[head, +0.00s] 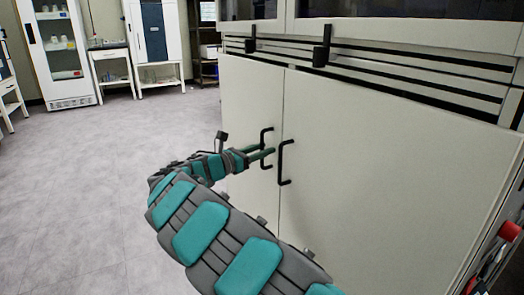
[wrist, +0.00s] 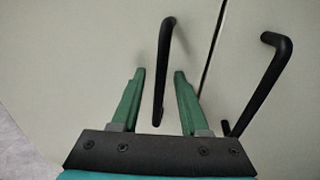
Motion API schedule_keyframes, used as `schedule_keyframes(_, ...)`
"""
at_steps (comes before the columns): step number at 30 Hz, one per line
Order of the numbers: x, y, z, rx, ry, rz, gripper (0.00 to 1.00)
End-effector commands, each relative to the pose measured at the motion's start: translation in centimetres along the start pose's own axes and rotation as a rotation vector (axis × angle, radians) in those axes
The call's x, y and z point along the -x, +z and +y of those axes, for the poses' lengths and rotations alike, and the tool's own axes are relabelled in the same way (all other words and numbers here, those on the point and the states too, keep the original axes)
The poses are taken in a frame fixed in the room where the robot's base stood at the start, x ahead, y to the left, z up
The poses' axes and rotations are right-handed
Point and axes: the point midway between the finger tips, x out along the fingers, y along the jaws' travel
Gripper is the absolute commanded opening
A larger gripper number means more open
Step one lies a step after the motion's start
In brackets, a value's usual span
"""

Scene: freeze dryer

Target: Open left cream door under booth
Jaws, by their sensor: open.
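The left cream door (head: 243,105) under the booth is shut in the head view, its surface flush with the right cream door (head: 370,170). Its black handle (head: 263,148) is a vertical bar near the seam between the doors. My gripper (head: 262,151) is at this handle. In the wrist view my gripper (wrist: 160,75) is open, with one green finger on each side of the left door's handle (wrist: 165,55). I cannot tell whether either finger touches the bar. The right door's handle (wrist: 262,85) stands to the right, outside the fingers.
The booth (head: 400,40) above has black slats and two black latches. A red knob (head: 509,231) sits at the right edge. The grey floor (head: 80,190) to the left is clear. A glass-door cabinet (head: 58,50) and white tables stand at the back.

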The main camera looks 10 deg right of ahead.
Motion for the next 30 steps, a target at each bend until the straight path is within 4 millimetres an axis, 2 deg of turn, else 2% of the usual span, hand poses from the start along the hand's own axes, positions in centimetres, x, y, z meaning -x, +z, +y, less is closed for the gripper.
schedule_keyframes(2,0.02,0.00,0.01,0.000,0.000,0.000,0.45)
schedule_keyframes(14,0.05,-0.01,0.01,0.000,0.000,0.000,0.01)
schedule_keyframes(30,0.06,0.00,0.02,0.000,0.000,0.000,0.00)
